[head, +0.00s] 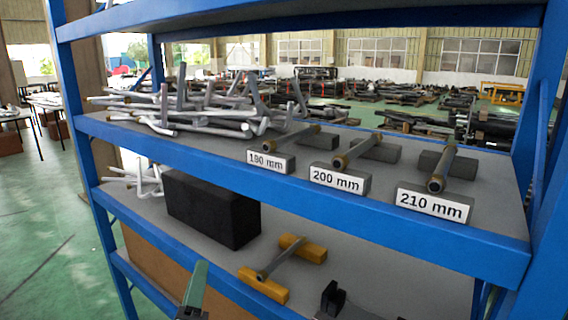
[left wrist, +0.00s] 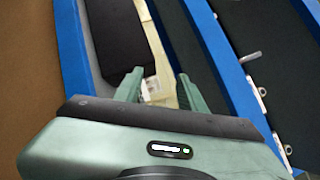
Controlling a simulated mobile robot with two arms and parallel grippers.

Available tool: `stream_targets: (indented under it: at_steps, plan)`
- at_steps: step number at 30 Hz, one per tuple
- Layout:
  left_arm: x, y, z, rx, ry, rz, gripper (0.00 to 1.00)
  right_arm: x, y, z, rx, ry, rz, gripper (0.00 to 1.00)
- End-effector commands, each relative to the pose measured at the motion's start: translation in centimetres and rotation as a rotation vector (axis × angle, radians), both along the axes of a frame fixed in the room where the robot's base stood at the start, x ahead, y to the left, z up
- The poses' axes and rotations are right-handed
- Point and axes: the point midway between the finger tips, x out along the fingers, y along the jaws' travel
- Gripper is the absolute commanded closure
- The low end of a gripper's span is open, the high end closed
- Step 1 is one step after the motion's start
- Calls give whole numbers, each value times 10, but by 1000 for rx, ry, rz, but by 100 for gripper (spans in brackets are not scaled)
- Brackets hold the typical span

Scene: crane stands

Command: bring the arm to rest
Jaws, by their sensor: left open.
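My left gripper (head: 194,288) shows at the bottom edge of the head view, in front of the lower shelf. Only a green finger and a bit of dark base are seen there. In the left wrist view both green fingers of the left gripper (left wrist: 157,90) stand apart. A pale yellowish piece (left wrist: 160,85) shows beyond and between them, and I see nothing clearly gripped. A metal bar with yellow end blocks (head: 283,264) lies on the lower shelf, to the right of the gripper.
A blue rack's upper shelf (head: 345,207) holds labelled bars on dark blocks and a pile of metal pieces (head: 205,112). A large black block (head: 211,208) is on the lower shelf (head: 365,275). Green floor is open at left.

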Motion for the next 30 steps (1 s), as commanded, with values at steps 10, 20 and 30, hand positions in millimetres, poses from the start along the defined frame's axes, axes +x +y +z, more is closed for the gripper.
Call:
stream_targets:
  at_steps: [10,20,30]
  plan:
    - [-112,67,-209,-1137,653,418,60,0,0,0,0,0,0,64]
    - [-224,52,-279,-1598,921,800,60,0,0,0,0,0,0,64]
    - [-251,40,-349,-1709,1016,976,60,-1,0,3,1,1,0,64]
